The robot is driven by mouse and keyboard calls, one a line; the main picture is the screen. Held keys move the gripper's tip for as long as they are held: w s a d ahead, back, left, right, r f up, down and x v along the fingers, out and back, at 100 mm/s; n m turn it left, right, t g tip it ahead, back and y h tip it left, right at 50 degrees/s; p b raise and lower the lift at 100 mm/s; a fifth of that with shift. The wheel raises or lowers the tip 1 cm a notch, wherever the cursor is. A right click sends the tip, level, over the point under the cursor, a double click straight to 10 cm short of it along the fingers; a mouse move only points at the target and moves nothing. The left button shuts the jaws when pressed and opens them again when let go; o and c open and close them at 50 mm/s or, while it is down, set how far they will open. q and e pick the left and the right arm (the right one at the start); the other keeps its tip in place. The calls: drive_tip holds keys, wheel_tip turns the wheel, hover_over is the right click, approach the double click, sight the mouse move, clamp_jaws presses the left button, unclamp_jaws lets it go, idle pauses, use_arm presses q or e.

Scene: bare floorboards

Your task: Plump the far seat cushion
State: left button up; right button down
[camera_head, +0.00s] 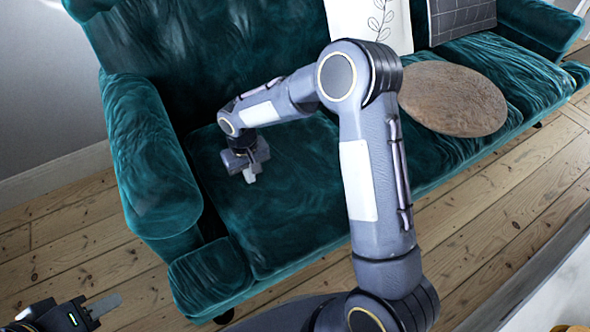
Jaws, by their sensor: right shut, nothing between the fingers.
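A teal velvet sofa fills the upper part of the view, with a seat cushion (300,215) at its left end and more seat surface (505,65) to the right. I cannot tell for sure which one counts as the far cushion. My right gripper (250,177) is shut and empty, pointing down over the back part of the left-end cushion. Whether it touches the fabric is unclear. My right arm hides part of the seat. My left gripper (102,306) is low at the left edge, over the floor and away from the sofa; its jaw gap is not clear.
A brown round pad (453,98) lies on the seat right of my arm. A white leaf-print pillow (368,22) and a grey pillow (462,18) lean on the backrest. The sofa's left armrest (150,150) stands beside the left-end cushion. Floorboards (60,245) are bare in front.

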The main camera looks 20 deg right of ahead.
sight(252, 187)
drive_tip(key=shift+f+b, duration=1.1)
drive_tip(key=shift+f, duration=0.55)
drive_tip(key=shift+r, duration=0.1)
drive_tip(key=shift+r, duration=0.1)
drive_tip(key=shift+r+p, duration=1.35)
drive_tip(key=shift+r, duration=0.1)
wheel_tip(252, 187, up, 6)
drive_tip(key=p, duration=0.4)
drive_tip(key=shift+p, duration=0.3)
